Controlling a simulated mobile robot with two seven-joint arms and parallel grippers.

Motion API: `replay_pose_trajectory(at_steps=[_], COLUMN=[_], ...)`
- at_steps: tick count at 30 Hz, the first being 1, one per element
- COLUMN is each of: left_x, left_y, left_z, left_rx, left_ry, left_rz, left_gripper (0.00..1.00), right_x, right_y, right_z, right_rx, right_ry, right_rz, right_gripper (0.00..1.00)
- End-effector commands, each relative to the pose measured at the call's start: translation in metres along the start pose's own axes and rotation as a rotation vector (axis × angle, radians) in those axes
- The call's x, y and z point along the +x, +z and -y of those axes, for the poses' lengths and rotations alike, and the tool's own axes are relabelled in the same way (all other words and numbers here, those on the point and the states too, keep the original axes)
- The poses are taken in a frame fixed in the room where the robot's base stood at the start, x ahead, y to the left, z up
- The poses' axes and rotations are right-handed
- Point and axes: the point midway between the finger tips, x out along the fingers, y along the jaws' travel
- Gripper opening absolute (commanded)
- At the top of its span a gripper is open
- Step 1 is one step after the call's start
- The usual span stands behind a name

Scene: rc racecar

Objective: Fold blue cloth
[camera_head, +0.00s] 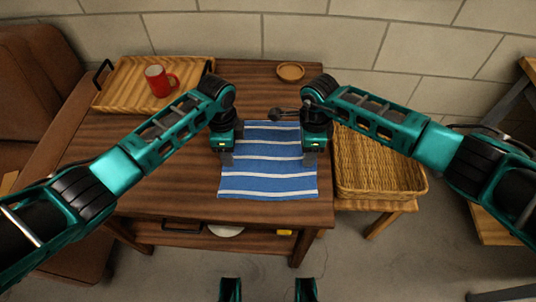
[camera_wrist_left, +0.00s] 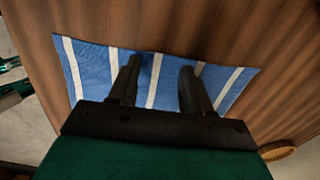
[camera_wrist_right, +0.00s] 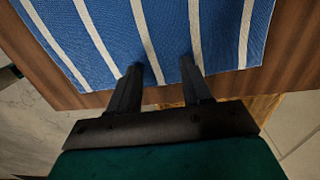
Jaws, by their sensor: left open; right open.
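The blue cloth (camera_head: 267,172) with white stripes lies spread flat on the wooden table, close to its front edge. My left gripper (camera_head: 226,158) is open and points down at the cloth's left edge. In the left wrist view its fingers (camera_wrist_left: 158,85) stand over the cloth (camera_wrist_left: 92,68), with nothing between them. My right gripper (camera_head: 309,158) is open and points down at the cloth's right edge. In the right wrist view its fingers (camera_wrist_right: 162,82) reach the border of the cloth (camera_wrist_right: 110,28). Whether the fingertips touch the cloth cannot be told.
A small round wooden dish (camera_head: 290,71) is at the back. A wicker basket (camera_head: 385,190) sits to the right of the table. A brick wall is behind.

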Motion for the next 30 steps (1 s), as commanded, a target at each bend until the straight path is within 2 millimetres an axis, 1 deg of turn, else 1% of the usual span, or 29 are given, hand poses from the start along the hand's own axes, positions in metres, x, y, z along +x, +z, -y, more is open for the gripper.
replay_pose_trajectory(at_steps=[10,30], left_x=[0.0013,0.0018], left_y=[0.0004,0.0007], left_z=[0.0000,-0.0003], left_rx=[-0.001,-0.001], left_ry=[0.000,0.001], left_rz=[0.001,0.001], left_gripper=[0.48,0.16], right_x=[0.0011,0.0018], right_y=[-0.0004,-0.0007], right_z=[-0.0002,-0.0007], right_rx=[0.000,0.000], right_ry=[0.001,0.002], right_rz=[-0.001,-0.002], right_gripper=[0.48,0.16])
